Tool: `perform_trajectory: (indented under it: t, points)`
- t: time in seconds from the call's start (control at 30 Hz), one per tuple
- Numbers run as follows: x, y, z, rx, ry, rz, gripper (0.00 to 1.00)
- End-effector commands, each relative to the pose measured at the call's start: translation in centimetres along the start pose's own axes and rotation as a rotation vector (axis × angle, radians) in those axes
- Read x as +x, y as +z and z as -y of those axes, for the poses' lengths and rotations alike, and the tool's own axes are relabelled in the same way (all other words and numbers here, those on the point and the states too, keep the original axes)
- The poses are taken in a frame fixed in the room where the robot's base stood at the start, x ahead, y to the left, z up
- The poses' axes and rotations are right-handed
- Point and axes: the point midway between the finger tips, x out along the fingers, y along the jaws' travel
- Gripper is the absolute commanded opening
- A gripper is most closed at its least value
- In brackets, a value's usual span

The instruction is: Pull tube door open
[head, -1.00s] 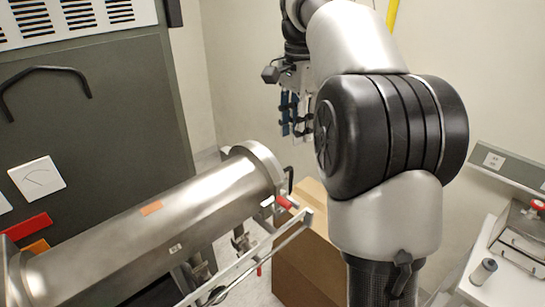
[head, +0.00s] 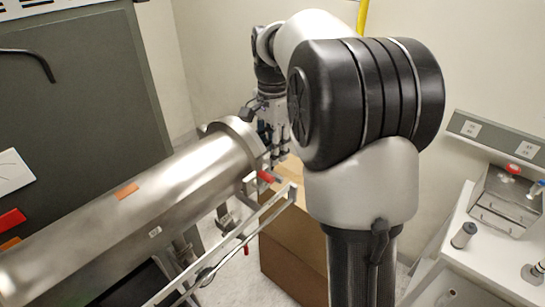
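The steel tube (head: 150,200) lies across the left and middle of the head view, its flanged end (head: 240,140) facing the back right. A red-tipped handle (head: 267,176) sticks out by that end. The door's face is turned away from the camera and hidden. My gripper (head: 279,140) is just beyond the flanged end, pointing down, close to the door side. It is partly covered by the flange and my own arm. I cannot tell whether it touches the door, or whether its fingers are apart.
A metal rail frame (head: 235,250) runs below the tube. A cardboard box (head: 292,255) stands on the floor beneath my gripper. A dark cabinet (head: 80,110) is behind the tube. A white bench (head: 480,250) with a metal box (head: 508,200) stands at the right.

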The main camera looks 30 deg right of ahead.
Motion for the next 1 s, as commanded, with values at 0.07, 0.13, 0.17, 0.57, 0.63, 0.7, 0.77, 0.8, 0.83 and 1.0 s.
perform_trajectory:
  t: [0.07,0.13,0.17,0.57,0.63,0.7,0.77,0.8,0.83,1.0]
  points:
    - [1.1,0.0,0.0,0.0,0.002,0.001,0.3]
    - [1.7,0.0,0.0,0.0,0.0,0.0,0.3]
    - [1.9,0.0,0.0,0.0,0.001,0.0,0.3]
    - [2.3,0.0,0.0,0.0,-0.001,0.0,0.27]
    - [2.3,0.0,0.0,0.0,-0.001,0.0,0.22]
    - [2.3,0.0,0.0,0.0,-0.001,0.0,0.18]
    - [2.3,0.0,0.0,0.0,-0.001,0.0,0.14]
    - [2.3,0.0,0.0,0.0,-0.001,0.0,0.11]
    - [2.3,0.0,0.0,0.0,-0.001,0.0,0.09]
    - [2.3,0.0,0.0,0.0,-0.001,0.0,0.0]
